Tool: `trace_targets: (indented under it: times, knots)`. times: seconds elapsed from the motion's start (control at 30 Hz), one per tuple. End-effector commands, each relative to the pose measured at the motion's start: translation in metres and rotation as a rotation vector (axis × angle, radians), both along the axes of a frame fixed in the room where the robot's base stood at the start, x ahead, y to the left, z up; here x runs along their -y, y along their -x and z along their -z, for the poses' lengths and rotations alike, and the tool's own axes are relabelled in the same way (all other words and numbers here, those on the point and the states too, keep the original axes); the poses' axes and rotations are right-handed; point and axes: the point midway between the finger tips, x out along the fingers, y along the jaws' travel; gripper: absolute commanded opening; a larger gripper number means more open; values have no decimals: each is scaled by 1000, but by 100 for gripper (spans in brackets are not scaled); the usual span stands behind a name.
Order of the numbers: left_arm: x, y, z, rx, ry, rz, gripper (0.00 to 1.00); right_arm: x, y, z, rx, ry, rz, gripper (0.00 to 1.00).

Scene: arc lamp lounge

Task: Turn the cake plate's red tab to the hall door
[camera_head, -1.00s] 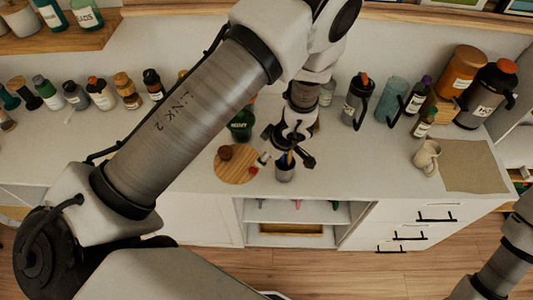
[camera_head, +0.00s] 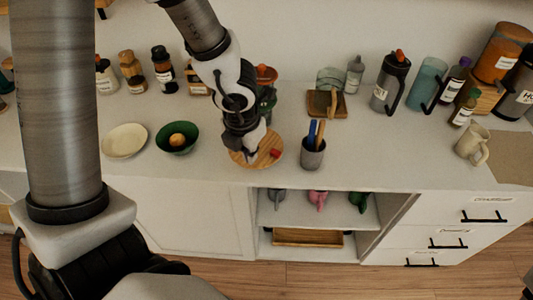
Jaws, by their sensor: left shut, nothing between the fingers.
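The cake plate (camera_head: 238,160) is a round wooden board on the white counter. Its red tab (camera_head: 275,153) sits on the right side of the board. My left gripper (camera_head: 250,155) is shut and empty, with its tips low over the plate, left of the tab. I cannot tell whether the tips touch the plate. The gripper hides the plate's middle and back. No hall door shows. My right gripper is out of view.
A grey cup with utensils (camera_head: 313,156) stands close right of the plate. A green bowl (camera_head: 177,139) and a cream plate (camera_head: 125,142) lie to the left. Dark green and orange items (camera_head: 267,85) are behind. Open shelves (camera_head: 300,212) lie below the counter edge.

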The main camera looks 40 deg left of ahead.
Motion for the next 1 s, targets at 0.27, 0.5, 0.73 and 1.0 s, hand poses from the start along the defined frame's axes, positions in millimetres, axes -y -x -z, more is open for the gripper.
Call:
trace_targets:
  times: [0.27,0.5,0.73,1.0]
  knots:
    - [0,-17,6,97,32,-12,0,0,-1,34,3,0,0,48]
    - [0,-27,54,94,30,-12,0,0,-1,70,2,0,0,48]
    - [0,-40,103,93,29,-11,0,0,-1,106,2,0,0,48]
    - [-1,-77,89,94,29,-12,0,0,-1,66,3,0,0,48]
